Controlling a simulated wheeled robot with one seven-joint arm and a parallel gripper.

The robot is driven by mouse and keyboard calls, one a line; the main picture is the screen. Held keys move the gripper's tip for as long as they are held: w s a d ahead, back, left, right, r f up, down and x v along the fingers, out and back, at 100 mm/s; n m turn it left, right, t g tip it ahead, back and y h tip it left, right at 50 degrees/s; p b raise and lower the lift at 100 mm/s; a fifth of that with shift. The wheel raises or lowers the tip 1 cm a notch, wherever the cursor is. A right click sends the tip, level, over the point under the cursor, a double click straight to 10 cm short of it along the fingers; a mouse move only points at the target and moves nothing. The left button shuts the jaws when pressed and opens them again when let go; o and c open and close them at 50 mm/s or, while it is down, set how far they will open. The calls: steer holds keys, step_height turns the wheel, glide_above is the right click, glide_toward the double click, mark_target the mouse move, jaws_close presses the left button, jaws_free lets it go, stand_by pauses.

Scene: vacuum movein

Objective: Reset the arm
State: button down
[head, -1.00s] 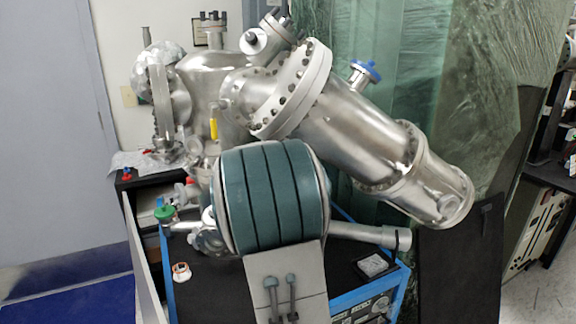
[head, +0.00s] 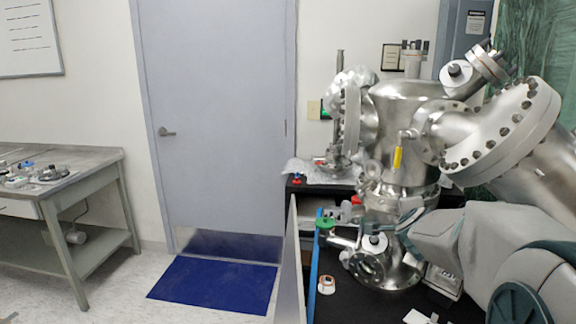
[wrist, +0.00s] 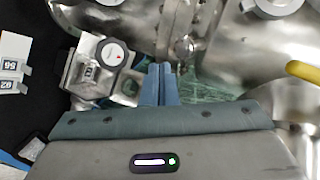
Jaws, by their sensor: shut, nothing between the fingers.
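My gripper (wrist: 160,84) shows in the wrist view, its two blue-grey fingers shut together with nothing between them. It points toward shiny steel vacuum parts (wrist: 215,35); I cannot tell whether it touches them. In the head view my arm reaches in from the lower right in front of the steel vacuum chamber (head: 405,130). The fingers cannot be made out in the head view.
A steel block with a round dial (wrist: 112,54) sits close left of the fingers. A yellow handle (wrist: 303,71) is at the right. In the head view, a black-topped cart (head: 345,300) bears the chamber. A bench (head: 75,180) stands left; the floor by the blue mat (head: 215,283) is clear.

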steer(key=s+a+f+n+g+y, duration=0.2)
steer(key=s+a+n+y, duration=0.2)
steer(key=s+a+n, duration=0.4)
steer(key=s+a+f+n+g, duration=0.3)
steer(key=s+f+n+g, duration=0.1)
steer(key=s, duration=0.6)
steer(key=s+a+f+n+g, duration=0.3)
steer(key=s+n, duration=0.3)
steer(key=s, duration=0.3)
steer(key=shift+s+a+f+n+g+y+p, duration=0.3)
steer(key=shift+s+a+f+g+y+p, duration=0.15)
steer(key=shift+f, duration=0.25)
